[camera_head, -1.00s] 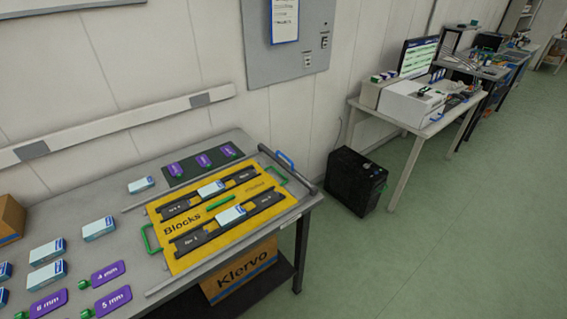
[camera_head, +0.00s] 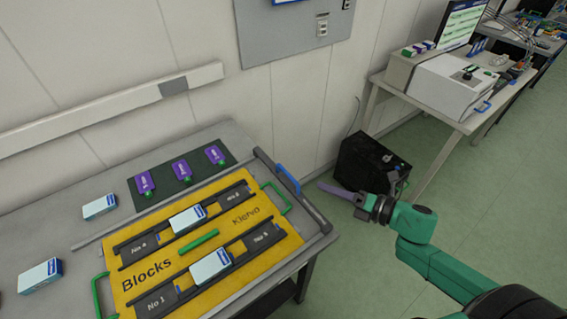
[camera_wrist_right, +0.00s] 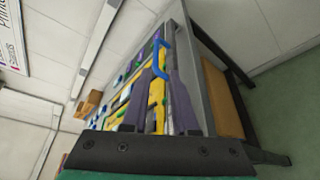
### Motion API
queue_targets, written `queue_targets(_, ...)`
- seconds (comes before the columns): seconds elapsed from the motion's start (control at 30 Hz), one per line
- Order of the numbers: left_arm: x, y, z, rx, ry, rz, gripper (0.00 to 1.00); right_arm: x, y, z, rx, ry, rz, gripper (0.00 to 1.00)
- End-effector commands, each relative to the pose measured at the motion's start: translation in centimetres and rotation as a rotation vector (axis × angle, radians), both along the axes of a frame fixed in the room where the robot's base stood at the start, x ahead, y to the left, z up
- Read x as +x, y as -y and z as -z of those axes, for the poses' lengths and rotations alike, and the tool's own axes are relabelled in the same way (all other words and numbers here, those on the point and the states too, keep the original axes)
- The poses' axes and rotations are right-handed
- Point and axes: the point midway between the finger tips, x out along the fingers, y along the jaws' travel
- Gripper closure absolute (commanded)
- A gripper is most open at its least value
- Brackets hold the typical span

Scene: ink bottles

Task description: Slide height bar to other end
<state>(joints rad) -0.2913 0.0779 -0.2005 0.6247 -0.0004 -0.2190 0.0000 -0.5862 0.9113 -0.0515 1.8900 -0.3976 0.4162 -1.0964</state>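The height bar (camera_head: 310,207) is a dark grey bar with a blue handle (camera_head: 288,179). It lies across the right end of the bench, beside the yellow Blocks board (camera_head: 285,240). My right gripper (camera_head: 324,187) is in the air just right of the bar, its fingers pointing left toward it. In the right wrist view, the two dark purple fingers (camera_wrist_right: 161,78) are apart with nothing between them. The blue handle (camera_wrist_right: 162,50) shows just beyond the fingertips; I cannot tell whether they touch it. My left gripper is not in view.
The board carries dark slotted tracks with white-blue boxes (camera_head: 210,265) and green handles (camera_head: 100,297). A thin rail (camera_head: 95,240) runs along its back. A dark mat (camera_head: 180,175) with purple tags lies behind. A black case (camera_head: 365,165) stands on the floor to the right.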

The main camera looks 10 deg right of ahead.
Motion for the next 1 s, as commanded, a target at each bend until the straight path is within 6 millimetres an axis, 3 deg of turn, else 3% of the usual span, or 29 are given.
queue_targets(0.27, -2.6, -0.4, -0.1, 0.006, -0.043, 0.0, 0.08, 4.1, -3.1, 0.8, 0.002, 0.004, 0.004, 0.73)
queue_targets(0.6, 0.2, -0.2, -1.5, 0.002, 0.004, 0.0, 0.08, 9.4, -7.5, 2.4, 0.005, -0.001, 0.008, 0.73)
queue_targets(0.97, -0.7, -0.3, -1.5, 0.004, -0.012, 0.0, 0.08, 10.3, -8.3, 3.0, 0.002, -0.003, 0.006, 0.73)
queue_targets(1.0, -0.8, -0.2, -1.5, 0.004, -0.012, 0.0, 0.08, 10.3, -8.3, 3.0, 0.002, -0.003, 0.006, 0.84)
